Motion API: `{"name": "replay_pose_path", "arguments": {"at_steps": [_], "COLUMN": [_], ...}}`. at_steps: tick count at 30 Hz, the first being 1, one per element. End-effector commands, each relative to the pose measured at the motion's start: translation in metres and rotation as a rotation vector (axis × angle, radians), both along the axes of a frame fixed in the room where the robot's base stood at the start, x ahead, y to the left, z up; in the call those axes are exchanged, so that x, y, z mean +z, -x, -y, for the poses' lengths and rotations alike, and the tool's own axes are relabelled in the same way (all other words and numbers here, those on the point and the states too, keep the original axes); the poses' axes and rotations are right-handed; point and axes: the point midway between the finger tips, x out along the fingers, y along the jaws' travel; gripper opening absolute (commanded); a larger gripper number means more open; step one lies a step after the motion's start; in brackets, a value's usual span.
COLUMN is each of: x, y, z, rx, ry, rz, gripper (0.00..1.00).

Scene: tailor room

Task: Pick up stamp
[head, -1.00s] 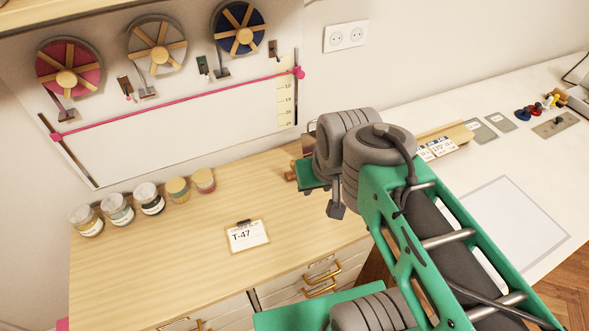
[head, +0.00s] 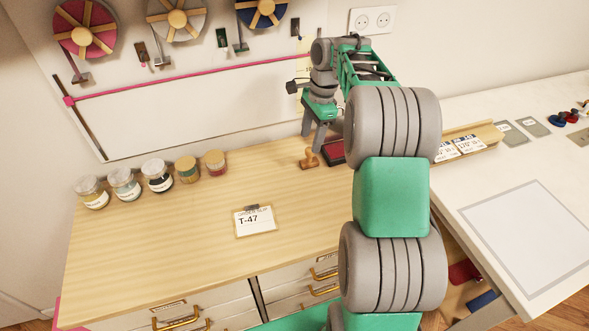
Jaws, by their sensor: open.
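A small brown wooden stamp (head: 309,160) stands on the wooden cabinet top (head: 210,215), towards its back right. A dark red ink pad (head: 333,152) lies just right of it, partly hidden by my arm. My gripper (head: 313,140) points down above and close to the stamp, with its grey fingers apart. It looks empty. I cannot tell from this angle whether the fingers are around the stamp's handle or just behind it.
Several lidded jars (head: 157,175) stand in a row at the back left. A T-47 card on a clipboard (head: 255,221) lies in front of the stamp. A wooden tray with labels (head: 468,146) is at the right. The white table (head: 530,235) is mostly clear.

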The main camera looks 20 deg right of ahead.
Motion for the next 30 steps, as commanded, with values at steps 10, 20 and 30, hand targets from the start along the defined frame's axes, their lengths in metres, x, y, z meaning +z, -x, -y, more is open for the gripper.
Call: {"name": "replay_pose_path", "arguments": {"at_steps": [10,20,30], "x": [-0.048,-0.092,-0.093], "y": [-0.007,-0.009,-0.009], "z": [0.009,0.002,0.002], "rx": [-0.092,-0.089,-0.088], "ry": [-0.007,-0.005,-0.004], "rz": [-0.034,-0.030,-0.029], "gripper": [0.53,0.53,0.40]}}
